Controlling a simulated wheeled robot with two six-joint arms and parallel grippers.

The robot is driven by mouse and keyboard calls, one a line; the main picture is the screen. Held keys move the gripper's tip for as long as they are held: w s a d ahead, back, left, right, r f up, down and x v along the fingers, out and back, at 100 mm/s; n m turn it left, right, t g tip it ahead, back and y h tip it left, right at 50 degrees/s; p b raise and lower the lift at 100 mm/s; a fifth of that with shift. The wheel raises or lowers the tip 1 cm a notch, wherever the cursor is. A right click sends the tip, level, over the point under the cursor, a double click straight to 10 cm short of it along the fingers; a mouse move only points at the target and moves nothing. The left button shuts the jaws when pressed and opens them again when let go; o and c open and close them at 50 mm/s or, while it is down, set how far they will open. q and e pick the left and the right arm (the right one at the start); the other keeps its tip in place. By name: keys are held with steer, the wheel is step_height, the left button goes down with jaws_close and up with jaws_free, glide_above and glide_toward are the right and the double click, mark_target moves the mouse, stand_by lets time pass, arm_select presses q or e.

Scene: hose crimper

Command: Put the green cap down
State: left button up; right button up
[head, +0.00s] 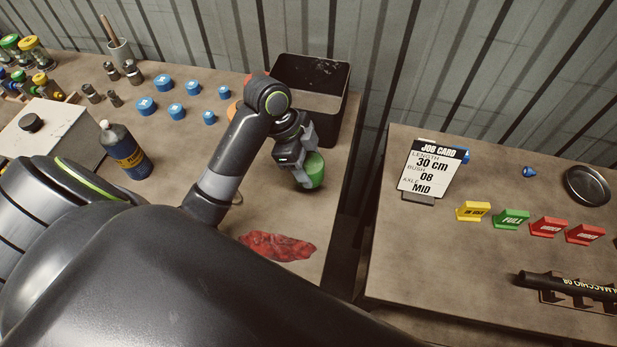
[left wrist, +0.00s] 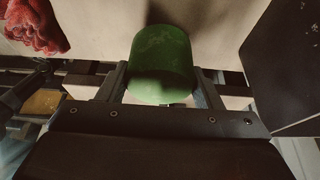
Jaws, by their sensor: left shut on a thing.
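The green cap (head: 314,170) is held in my left gripper (head: 303,176), over the right part of the left table (head: 262,205). In the left wrist view the green cap (left wrist: 162,62) sits between the two fingers of my left gripper (left wrist: 162,85), which are shut on its sides. I cannot tell whether the cap touches the table top. The gripper and arm hide part of the cap in the head view. My right gripper is not in view.
A black open bin (head: 335,105) stands behind the cap. A red rag (head: 278,246) lies in front of it. Several blue caps (head: 176,111) and a dark bottle (head: 126,150) stand to the left. A gap separates the left table from the right table (head: 420,260).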

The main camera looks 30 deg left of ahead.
arm_select(q)
step_height(320, 180, down, 4)
steer(key=shift+s+r, duration=0.1)
steer(key=shift+f, duration=0.35)
steer(key=o, duration=1)
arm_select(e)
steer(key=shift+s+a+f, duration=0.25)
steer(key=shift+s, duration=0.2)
arm_select(q)
steer(key=shift+r, duration=0.2)
steer(key=v, duration=1.2)
steer(key=shift+a, duration=0.1)
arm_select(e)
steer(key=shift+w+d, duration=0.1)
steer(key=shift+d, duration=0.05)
